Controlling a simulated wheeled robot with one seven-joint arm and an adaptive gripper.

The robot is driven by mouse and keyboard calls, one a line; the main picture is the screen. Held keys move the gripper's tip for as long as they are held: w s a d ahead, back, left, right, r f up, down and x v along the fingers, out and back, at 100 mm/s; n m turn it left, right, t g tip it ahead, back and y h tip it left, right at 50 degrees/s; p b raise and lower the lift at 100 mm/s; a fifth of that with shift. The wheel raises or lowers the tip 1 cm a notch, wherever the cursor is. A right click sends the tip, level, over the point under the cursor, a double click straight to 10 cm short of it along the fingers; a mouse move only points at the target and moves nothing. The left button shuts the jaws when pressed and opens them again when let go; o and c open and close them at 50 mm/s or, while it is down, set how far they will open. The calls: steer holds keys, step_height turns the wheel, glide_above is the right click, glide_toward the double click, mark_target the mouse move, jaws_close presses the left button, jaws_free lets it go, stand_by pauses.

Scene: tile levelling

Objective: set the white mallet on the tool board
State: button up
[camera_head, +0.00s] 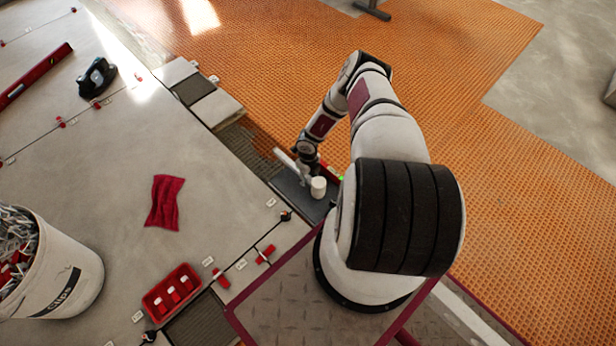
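The white mallet (318,187) is small in the head view, close to the end of my arm. Its pale round head shows below my gripper, and a white bar that looks like its handle slants up to the left. My gripper (307,174) is right at the mallet, pointing down. Its fingers are too small and hidden to tell whether they are open or shut on it. A dark grey flat panel (310,208), which looks like the tool board, lies under the mallet. I cannot tell whether the mallet touches it.
A red cloth (165,202), a red tray (172,292) and a white bucket of clips (60,285) are on the grey tiles to the left. A red level (35,75) and a dark green-marked tool (97,78) lie farther off. Orange matting is open at right.

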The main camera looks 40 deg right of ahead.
step_height(320, 180, up, 12)
steer(key=p, duration=0.5)
steer(key=w+a+r+n+t, duration=0.15)
steer(key=w+r+n, duration=0.25)
steer(key=w+r, duration=0.55)
steer(key=w+r+n+t, duration=0.35)
steer(key=w+r, duration=0.35)
steer(key=r, duration=0.6)
steer(key=a+r+n+y, duration=0.2)
steer(key=a+r+n, duration=0.4)
steer(key=r, duration=0.6)
steer(key=a+r+n+y, duration=0.1)
steer(key=a+r+n, duration=0.3)
steer(key=a+r, duration=0.5)
steer(key=s+a+r+n+g, duration=0.1)
steer(key=s+a+r+n, duration=0.4)
steer(key=s+r, duration=0.4)
steer(key=s+a+r+n+g, duration=0.1)
steer(key=s+a+r+n, duration=0.4)
steer(key=s+r, duration=0.45)
steer(key=s+d+r+n+g+h, duration=0.1)
steer(key=s+n, duration=0.3)
steer(key=s, duration=0.9)
steer(key=s+d+r+n+g+h, duration=0.1)
steer(key=s+n, duration=0.3)
steer(key=s, duration=1)
steer(key=shift+r+g+h, duration=0.4)
steer(key=shift+r+h, duration=0.1)
steer(key=shift+r, duration=0.15)
